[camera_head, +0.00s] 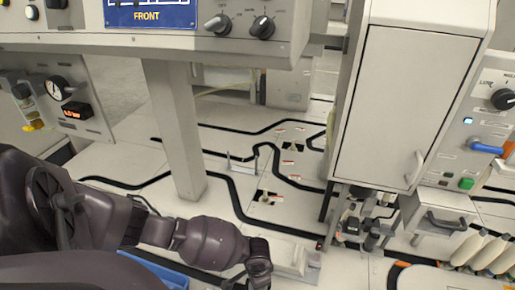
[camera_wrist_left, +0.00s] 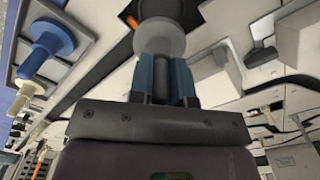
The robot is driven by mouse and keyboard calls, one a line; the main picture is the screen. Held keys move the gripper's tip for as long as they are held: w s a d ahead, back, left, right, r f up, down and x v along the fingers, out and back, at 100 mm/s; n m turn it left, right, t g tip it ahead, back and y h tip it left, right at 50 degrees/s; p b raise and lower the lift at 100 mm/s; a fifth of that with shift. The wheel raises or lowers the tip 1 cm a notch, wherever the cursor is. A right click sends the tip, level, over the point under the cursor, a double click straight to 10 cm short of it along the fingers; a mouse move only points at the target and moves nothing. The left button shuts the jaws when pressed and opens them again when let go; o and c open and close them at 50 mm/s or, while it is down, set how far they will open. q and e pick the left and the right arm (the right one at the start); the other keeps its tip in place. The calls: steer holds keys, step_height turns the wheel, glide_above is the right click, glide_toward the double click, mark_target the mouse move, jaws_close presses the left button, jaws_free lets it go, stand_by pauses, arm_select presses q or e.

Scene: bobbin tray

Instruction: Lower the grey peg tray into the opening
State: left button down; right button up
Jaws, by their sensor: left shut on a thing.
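In the left wrist view my left gripper (camera_wrist_left: 160,72) has its blue fingers shut on a grey flanged piece (camera_wrist_left: 158,38), round with a wide disc. I cannot tell whether this piece belongs to the grey peg tray. A dark gap (camera_wrist_left: 188,12) with an orange mark beside it shows behind the piece. In the head view my left gripper (camera_head: 258,272) is at the bottom, pointing down, and its fingers are hidden. A pale tray-like part (camera_head: 292,256) lies just right of it. I cannot make out the peg tray for certain. My right gripper is out of view.
In the head view a grey post (camera_head: 178,130) and a white cabinet (camera_head: 395,105) flank the floor panels. A blue bin (camera_head: 172,275) lies behind my arm.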

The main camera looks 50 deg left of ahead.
arm_select(q)
steer(key=shift+s+a+f, duration=0.25)
steer(key=shift+s+f, duration=0.05)
steer(key=shift+f, duration=0.3)
steer(key=shift+s+f+b, duration=0.15)
steer(key=shift+f+b, duration=0.4)
steer(key=shift+f, duration=0.15)
step_height(320, 180, down, 2)
steer(key=shift+f+b, duration=0.25)
steer(key=shift+b, duration=0.65)
steer(key=shift+f+b, duration=0.4)
steer(key=shift+f, duration=0.15)
steer(key=shift+w+f, duration=0.2)
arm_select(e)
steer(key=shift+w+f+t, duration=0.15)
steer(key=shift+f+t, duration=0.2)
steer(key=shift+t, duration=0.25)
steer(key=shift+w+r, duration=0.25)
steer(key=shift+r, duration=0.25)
arm_select(q)
steer(key=shift+s+f, duration=0.1)
steer(key=shift+f, duration=0.55)
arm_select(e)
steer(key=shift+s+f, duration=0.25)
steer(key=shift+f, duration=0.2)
arm_select(q)
steer(key=c, duration=1.3)
jaws_free()
steer(key=shift+c, duration=0.2)
